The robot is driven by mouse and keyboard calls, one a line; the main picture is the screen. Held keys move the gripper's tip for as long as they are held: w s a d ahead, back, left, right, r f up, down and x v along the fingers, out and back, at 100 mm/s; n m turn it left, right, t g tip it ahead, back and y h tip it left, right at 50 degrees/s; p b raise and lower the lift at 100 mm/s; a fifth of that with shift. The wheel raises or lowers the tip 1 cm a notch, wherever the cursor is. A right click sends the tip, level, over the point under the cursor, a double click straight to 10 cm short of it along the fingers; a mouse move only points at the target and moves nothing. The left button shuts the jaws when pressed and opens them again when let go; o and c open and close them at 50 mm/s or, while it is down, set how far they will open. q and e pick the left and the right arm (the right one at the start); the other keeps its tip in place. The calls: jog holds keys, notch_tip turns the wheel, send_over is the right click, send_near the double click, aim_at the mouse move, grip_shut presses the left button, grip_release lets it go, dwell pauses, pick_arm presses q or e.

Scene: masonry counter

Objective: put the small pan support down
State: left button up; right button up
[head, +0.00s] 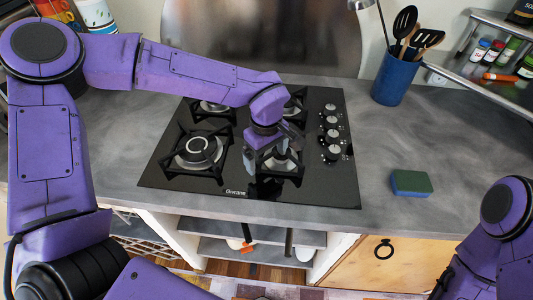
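My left gripper (262,172) points down over the front right burner of the black gas hob (237,195). A black pan support (288,168) shows there, right at the gripper's fingers and partly hidden by them. I cannot tell whether the fingers are closed on it, or whether it rests on the hob or sits slightly above it. A larger-looking black pan support (197,153) stands on the front left burner. My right arm shows at the lower right, but its gripper is out of view.
Several knobs (333,134) line the hob's right side. A green and blue sponge (411,183) lies on the grey counter (385,155). A blue utensil pot (394,80) and a shelf with spice jars (495,60) stand at the back right. The counter around the sponge is clear.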

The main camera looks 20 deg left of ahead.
pick_arm(q)
notch_tip(320, 180, up, 13)
jog(key=shift+b, duration=0.35)
dwell(0.5)
